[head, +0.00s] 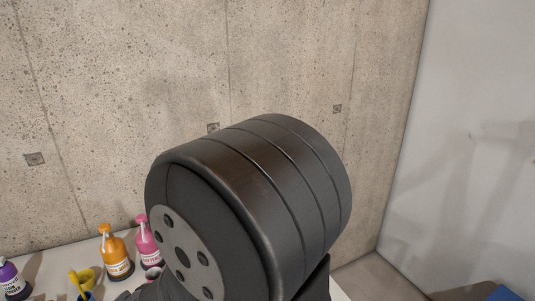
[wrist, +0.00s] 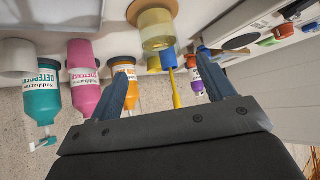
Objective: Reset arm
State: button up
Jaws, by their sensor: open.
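My gripper (wrist: 163,67) shows in the wrist view with its two blue-grey fingers spread apart. No object is clamped between them. A yellow stick-like item with a blue part (wrist: 176,85) shows beyond the gap, and I cannot tell its distance from the fingers. In the head view my gripper is not visible. My own dark arm link fills the middle of that view and hides part of the table.
The wrist view shows a teal bottle (wrist: 41,95), pink bottle (wrist: 84,80), orange bottle (wrist: 124,68), yellow container (wrist: 156,28) and purple bottle (wrist: 196,86), upside down. In the head view the white table (head: 47,262) runs along a concrete wall (head: 110,110).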

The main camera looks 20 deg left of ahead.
jog(key=shift+x, duration=3.55)
jog(key=shift+d+r, duration=0.1)
jog(key=shift+w+v, duration=0.4)
jog(key=shift+v, duration=4.65)
jog(key=shift+s+x, duration=0.15)
jog(key=shift+x, duration=1.85)
jog(key=shift+s+x, duration=0.15)
jog(key=shift+x, duration=1.85)
jog(key=shift+s+x, duration=0.15)
jog(key=shift+x, duration=1.9)
jog(key=shift+w+r, duration=0.1)
jog(key=shift+r, duration=1.95)
jog(key=shift+w+d+r, duration=0.65)
jog(key=shift+w+d, duration=0.1)
jog(key=shift+d, duration=0.15)
